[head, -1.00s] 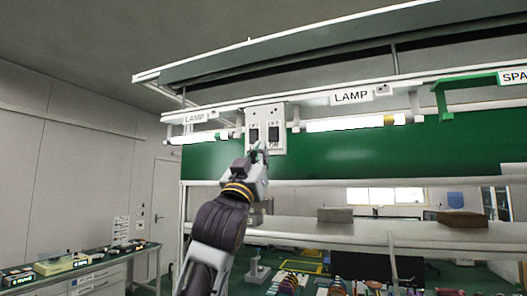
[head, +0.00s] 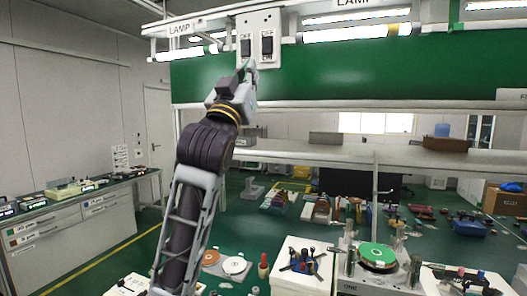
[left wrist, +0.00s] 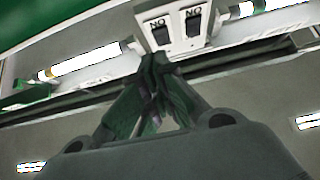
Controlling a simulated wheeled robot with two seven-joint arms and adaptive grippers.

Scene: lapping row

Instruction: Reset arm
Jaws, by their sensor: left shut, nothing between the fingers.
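My left gripper (head: 244,72) is raised at the lower edge of a white switch panel (head: 257,22). The panel carries two dark rocker switches, a left one (head: 246,47) and a right one (head: 267,44). In the left wrist view my left gripper (left wrist: 155,62) has its fingertips together with nothing between them. They are just in front of the panel, close to the switch on the left there (left wrist: 161,36); I cannot tell whether they touch. The other switch (left wrist: 194,24) is clear of the fingers. My right gripper is not in view.
Lit tube lamps (head: 358,33) flank the panel along the rail. A green board (head: 330,78) lies behind, above a white shelf (head: 320,152). Below are a lapping machine with a green disc (head: 377,254) and a tool stand (head: 303,262). A side bench (head: 75,215) stands left.

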